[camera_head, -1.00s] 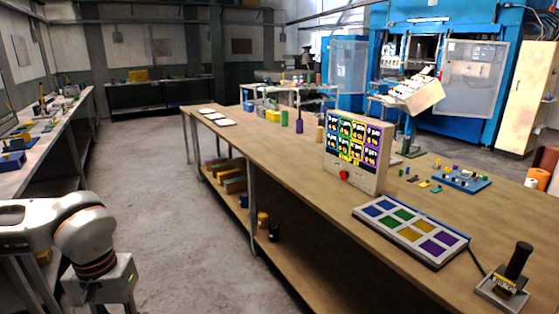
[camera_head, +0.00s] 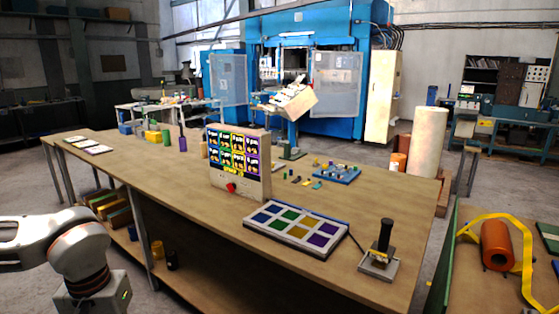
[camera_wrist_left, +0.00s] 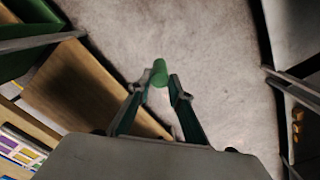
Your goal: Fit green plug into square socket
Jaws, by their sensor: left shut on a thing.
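In the left wrist view, my left gripper (camera_wrist_left: 161,80) is shut on a green plug (camera_wrist_left: 159,72), held at the fingertips above bare floor. The head view shows my left arm at the lower left, with its fingers and the plug out of view. A blue board (camera_head: 345,176) with small pieces on it lies on the long wooden table. The square socket cannot be made out at this size. My right gripper is in neither view.
Several small coloured pieces lie beside the blue board. Nearer are a display box (camera_head: 239,177) with a red knob, a panel of coloured squares (camera_head: 249,226), and a black-handled joystick (camera_head: 384,240). The wooden table (camera_head: 150,172) has free room left of the display box.

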